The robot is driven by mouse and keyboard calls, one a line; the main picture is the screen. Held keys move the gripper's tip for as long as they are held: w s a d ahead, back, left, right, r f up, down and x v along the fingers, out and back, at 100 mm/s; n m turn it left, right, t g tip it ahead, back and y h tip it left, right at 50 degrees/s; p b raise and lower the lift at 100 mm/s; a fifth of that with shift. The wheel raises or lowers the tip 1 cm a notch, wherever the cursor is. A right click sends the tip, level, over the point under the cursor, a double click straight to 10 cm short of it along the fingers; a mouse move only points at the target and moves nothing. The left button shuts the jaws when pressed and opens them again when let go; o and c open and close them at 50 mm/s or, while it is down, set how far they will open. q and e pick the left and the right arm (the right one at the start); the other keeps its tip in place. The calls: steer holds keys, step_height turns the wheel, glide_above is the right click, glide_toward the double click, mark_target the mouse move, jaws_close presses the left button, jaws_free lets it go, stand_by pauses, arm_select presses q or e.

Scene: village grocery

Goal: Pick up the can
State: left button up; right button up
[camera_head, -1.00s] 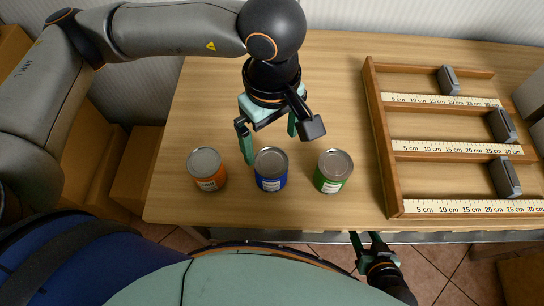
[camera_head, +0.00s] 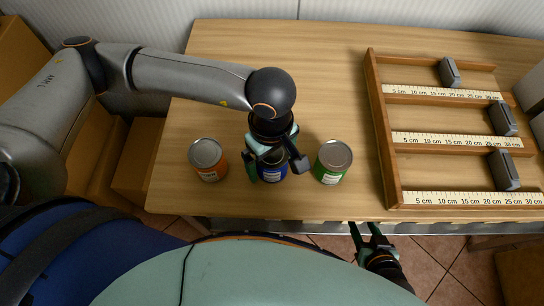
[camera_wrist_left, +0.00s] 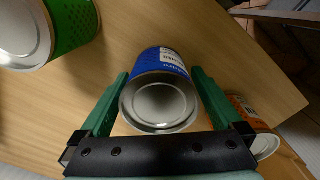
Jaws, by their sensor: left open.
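Three cans stand upright in a row near the table's front edge. The blue can (camera_head: 268,174) is in the middle, partly hidden by my left gripper (camera_head: 268,165). The orange can (camera_head: 208,160) stands to its left and the green can (camera_head: 333,162) to its right. In the left wrist view, the open green fingers of my left gripper (camera_wrist_left: 152,95) stand on either side of the blue can (camera_wrist_left: 160,95), with slim gaps. The green can (camera_wrist_left: 60,30) and the orange can (camera_wrist_left: 255,125) lie outside the fingers. My right gripper (camera_head: 370,236) is low, beyond the table's front edge.
A wooden rack (camera_head: 390,160) with ruler strips and grey blocks (camera_head: 449,72) fills the table's right side. The wooden table (camera_head: 310,60) is bare behind the cans. Cardboard boxes (camera_head: 140,160) stand at the left.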

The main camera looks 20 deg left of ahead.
arm_select(q)
steer(key=c, duration=1.4)
steer(key=shift+r, duration=0.15)
steer(key=shift+c, duration=0.2)
